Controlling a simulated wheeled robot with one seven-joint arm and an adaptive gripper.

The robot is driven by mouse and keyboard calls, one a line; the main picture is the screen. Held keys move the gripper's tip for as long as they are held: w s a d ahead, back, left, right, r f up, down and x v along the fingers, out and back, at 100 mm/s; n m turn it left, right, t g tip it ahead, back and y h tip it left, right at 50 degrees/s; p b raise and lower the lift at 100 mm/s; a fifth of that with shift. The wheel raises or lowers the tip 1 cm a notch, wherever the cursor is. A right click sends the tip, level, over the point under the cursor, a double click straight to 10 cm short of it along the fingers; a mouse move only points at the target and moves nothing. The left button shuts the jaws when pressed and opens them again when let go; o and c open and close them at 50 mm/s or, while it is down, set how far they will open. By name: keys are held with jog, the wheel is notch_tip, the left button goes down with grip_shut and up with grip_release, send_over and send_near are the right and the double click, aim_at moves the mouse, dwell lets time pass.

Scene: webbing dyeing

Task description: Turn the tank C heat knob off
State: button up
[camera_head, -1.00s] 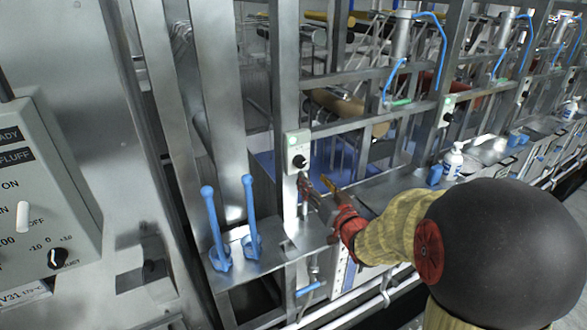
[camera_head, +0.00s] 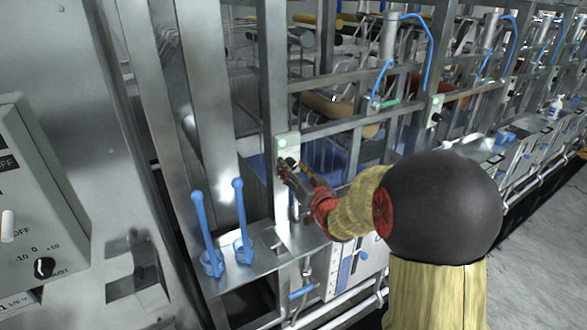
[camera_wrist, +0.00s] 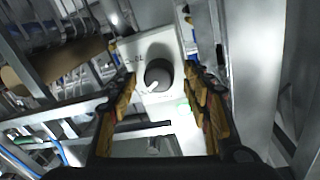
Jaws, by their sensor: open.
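A pale control box (camera_head: 288,141) is fixed to a steel post in the head view. My gripper (camera_head: 291,168) is at the front of this box and hides most of the knob in the head view. In the wrist view my gripper (camera_wrist: 160,88) is open, with one finger on each side of the knob; I cannot tell whether they touch it.
Two blue-handled tools (camera_head: 240,225) stand on a steel shelf left of my gripper. A second control box (camera_head: 435,110) is on a post farther right. Steel rails and posts surround the box. A white panel with a knob (camera_head: 44,267) is at the left edge.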

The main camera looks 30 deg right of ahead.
jog(key=shift+c, duration=1)
jog(key=c, duration=1)
jog(key=shift+o, duration=0.2)
jog(key=shift+f+n+b, duration=0.15)
jog(key=shift+n+b, duration=0.15)
jog(key=shift+b, duration=0.4)
jog(key=shift+f+n+b, duration=0.15)
jog(key=shift+n+b, duration=0.45)
jog(key=shift+b, duration=0.5)
jog(key=n+b, duration=0.3)
jog(key=b, duration=0.2)
jog(key=shift+f+n+t+b, duration=0.15)
jog(key=shift+n+t+b, duration=0.15)
jog(key=shift+b, duration=0.05)
jog(key=n+b, duration=0.3)
jog(key=b, duration=0.2)
jog(key=shift+n+y, duration=0.3)
jog(key=n+b, duration=0.3)
jog(key=shift+r+n+b, duration=0.2)
jog(key=shift+n+b, duration=0.15)
jog(key=shift+n, duration=0.05)
